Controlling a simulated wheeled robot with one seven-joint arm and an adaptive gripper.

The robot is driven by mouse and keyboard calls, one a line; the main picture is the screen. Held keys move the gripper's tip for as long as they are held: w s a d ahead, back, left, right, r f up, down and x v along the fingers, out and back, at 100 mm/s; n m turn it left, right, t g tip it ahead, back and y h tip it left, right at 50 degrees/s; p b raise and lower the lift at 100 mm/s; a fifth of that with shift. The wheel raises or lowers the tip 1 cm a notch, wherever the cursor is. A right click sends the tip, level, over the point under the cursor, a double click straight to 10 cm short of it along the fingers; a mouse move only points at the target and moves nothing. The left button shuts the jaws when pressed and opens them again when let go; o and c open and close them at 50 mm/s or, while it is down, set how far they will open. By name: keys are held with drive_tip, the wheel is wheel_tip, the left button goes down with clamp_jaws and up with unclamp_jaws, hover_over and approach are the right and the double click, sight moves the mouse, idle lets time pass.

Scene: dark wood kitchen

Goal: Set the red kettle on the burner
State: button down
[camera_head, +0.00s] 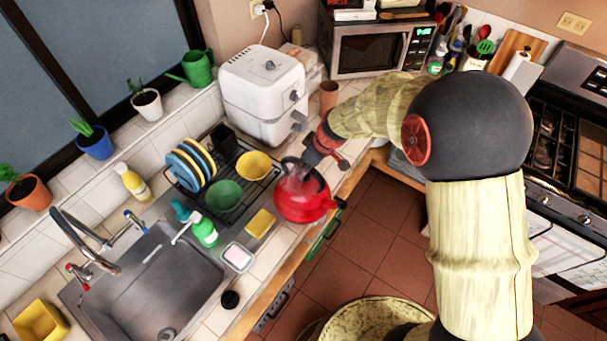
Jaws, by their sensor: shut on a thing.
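The red kettle (304,201) has a rounded red body and a dark handle arching over its top. It is at the counter's front edge, right of the dish rack; I cannot tell whether its base touches the counter. My gripper (305,170) is shut on the kettle at its handle, and partly hides the kettle's top. The stove (560,150) stands at the right edge of the view with dark burner grates (545,137). My arm hides part of the stove's left side.
A dish rack (262,178) with plates and bowls, a sink (150,290) and a white appliance (262,92) crowd the counter on the left. A microwave (370,50) stands at the back. Utensils and a cutting board (515,50) stand near the stove. Tiled floor (375,235) lies between counter and stove.

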drive_tip(key=shift+w+r+p, duration=0.1)
drive_tip(key=shift+r+p, duration=0.3)
drive_tip(key=shift+p, duration=0.25)
